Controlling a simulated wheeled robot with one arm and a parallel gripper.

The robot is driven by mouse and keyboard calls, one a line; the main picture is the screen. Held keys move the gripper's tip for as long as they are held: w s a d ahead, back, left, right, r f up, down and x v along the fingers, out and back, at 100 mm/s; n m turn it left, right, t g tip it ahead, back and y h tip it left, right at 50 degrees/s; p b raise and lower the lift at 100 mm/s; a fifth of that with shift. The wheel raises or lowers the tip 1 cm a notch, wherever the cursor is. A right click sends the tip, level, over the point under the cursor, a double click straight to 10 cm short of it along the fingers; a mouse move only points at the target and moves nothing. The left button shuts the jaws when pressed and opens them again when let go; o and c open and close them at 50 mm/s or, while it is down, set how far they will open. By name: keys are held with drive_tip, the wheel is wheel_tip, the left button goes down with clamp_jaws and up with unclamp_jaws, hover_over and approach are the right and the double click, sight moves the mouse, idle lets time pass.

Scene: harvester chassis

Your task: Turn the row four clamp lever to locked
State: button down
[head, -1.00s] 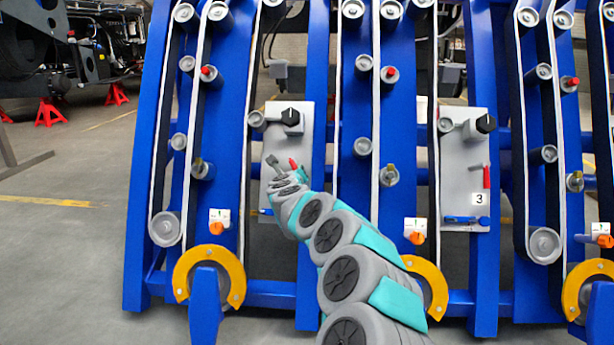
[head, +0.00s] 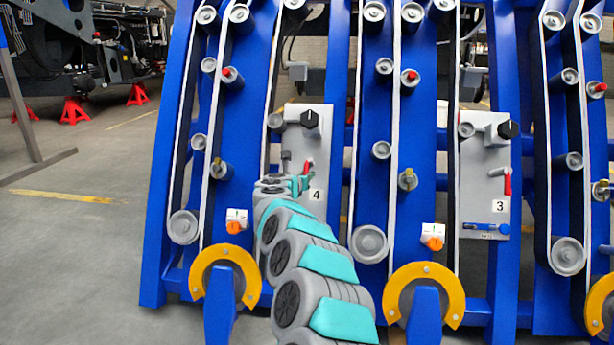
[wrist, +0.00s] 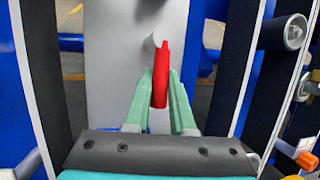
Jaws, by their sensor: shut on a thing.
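The row four panel (head: 296,130) is a grey plate marked 4, with a black knob at its top. Its red clamp lever (head: 307,167) sticks out from the plate just above the label. In the wrist view the red lever (wrist: 161,70) stands nearly upright, with its lower part between my two green fingers. My gripper (wrist: 161,88) is shut on the lever. In the head view my gripper (head: 299,184) is small at the panel, and my arm hides the panel's lower part.
The row three panel (head: 485,190) to the right has its own red lever (head: 507,181). Blue frame posts, belts and grey rollers (head: 369,243) surround the panels. Yellow ring guards (head: 425,272) stand low in front. Open floor (head: 80,230) lies to the left.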

idle(0.3)
drive_tip(key=c, duration=0.8)
unclamp_jaws()
drive_tip(key=shift+o, duration=0.2)
drive_tip(key=shift+s+a, duration=0.1)
drive_tip(key=shift+s+a+r, duration=0.1)
drive_tip(key=shift+s, duration=0.35)
drive_tip(key=b+v, duration=0.1)
drive_tip(key=v, duration=0.5)
drive_tip(key=shift+s+a, duration=0.2)
drive_tip(key=shift+s, duration=0.1)
drive_tip(key=shift+r, duration=0.1)
